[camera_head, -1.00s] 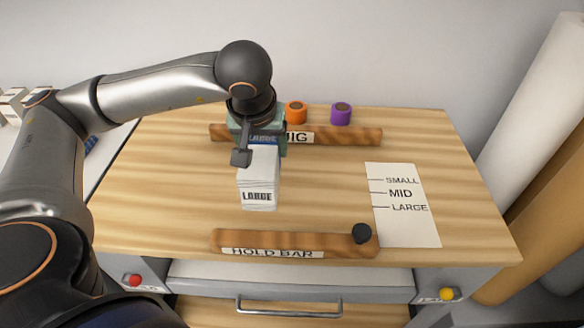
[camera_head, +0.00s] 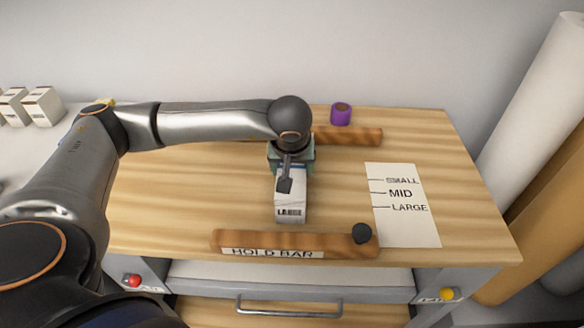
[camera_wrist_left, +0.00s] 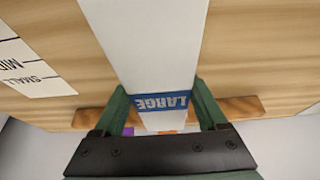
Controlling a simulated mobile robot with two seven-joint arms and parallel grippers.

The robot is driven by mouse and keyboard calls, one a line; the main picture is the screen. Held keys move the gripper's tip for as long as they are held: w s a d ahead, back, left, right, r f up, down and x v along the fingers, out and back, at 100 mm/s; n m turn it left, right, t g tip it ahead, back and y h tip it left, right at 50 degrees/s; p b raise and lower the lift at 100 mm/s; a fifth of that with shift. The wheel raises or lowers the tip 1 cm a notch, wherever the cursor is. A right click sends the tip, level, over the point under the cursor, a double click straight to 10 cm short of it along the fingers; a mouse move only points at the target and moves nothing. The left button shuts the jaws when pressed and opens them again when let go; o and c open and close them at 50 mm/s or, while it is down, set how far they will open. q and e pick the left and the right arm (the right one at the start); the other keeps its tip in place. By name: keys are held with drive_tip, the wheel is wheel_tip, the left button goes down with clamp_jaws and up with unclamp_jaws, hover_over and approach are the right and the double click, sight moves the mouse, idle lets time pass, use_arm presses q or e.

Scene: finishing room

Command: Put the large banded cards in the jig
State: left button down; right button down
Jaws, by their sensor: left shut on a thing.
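The large banded cards (camera_head: 291,212) are a long white stack marked LARGE on the end that faces me. Their blue LARGE band shows in the left wrist view (camera_wrist_left: 162,102). My left gripper (camera_head: 288,172) is shut on them across the band, at the end away from me; its green fingers flank the stack. Whether the stack touches the table is unclear. The jig is a wooden bar (camera_head: 350,135) at the back; my arm hides its left-middle part and its label. The hold bar (camera_head: 225,241) lies in front of the stack, with a gap. My right gripper is not in view.
A purple roll (camera_head: 341,114) stands behind the jig. A white sheet (camera_head: 408,228) marked SMALL, MID and LARGE lies at the right. A black knob (camera_head: 362,233) sits at the hold bar's right end. The table's left part is bare. White boxes (camera_head: 42,106) stand far left.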

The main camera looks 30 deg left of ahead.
use_arm(q)
drive_tip(key=shift+f, duration=0.1)
unclamp_jaws()
drive_tip(key=shift+r, duration=0.35)
drive_tip(key=p+v, duration=0.1)
drive_tip(key=v, duration=1)
drive_tip(key=shift+s+d+r, duration=0.15)
drive_tip(key=shift+d+r, duration=0.05)
drive_tip(key=shift+r, duration=0.1)
drive_tip(key=shift+f, duration=0.1)
